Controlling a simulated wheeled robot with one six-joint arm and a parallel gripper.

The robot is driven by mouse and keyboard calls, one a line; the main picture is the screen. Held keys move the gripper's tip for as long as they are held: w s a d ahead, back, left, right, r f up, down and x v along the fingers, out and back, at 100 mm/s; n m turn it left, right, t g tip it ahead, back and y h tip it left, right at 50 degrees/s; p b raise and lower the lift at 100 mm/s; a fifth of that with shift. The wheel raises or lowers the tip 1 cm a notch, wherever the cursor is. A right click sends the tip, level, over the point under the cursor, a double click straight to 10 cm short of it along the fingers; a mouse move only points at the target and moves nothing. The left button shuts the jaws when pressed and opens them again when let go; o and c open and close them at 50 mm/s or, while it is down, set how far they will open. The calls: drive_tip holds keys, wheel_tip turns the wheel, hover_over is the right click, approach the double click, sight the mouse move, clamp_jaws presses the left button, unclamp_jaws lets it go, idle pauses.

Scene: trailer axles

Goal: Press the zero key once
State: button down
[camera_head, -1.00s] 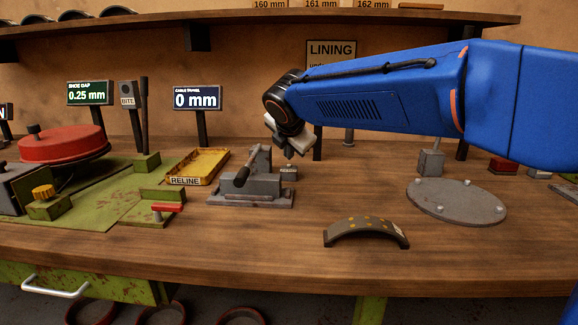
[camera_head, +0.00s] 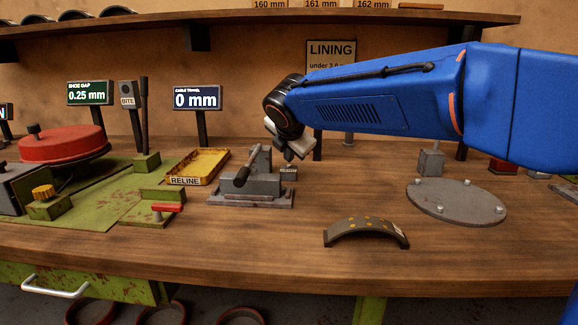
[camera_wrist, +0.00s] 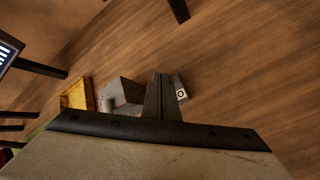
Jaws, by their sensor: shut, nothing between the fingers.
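The zero key (camera_head: 288,173) is a small grey block on the bench, just right of a grey clamp-like fixture with a lever (camera_head: 256,184). In the wrist view the key (camera_wrist: 181,94) shows a pale face with a dark "0", just right of my fingertips. My gripper (camera_head: 294,155) points down above the key, with a small gap seen between them. It is shut and empty; its fingers (camera_wrist: 160,77) show together in the wrist view and hide part of the fixture. The display (camera_head: 197,98) behind reads 0 mm.
A yellow tray (camera_head: 203,163) marked RELINE lies left of the fixture. A curved lining shoe (camera_head: 366,233) and a round grey plate (camera_head: 456,202) lie to the right. A LINING sign (camera_head: 331,55) stands behind my arm.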

drive_tip(key=shift+f, duration=0.4)
idle(0.6)
drive_tip(key=shift+r, duration=0.85)
wheel_tip(320, 180, up, 5)
idle(0.8)
idle(0.5)
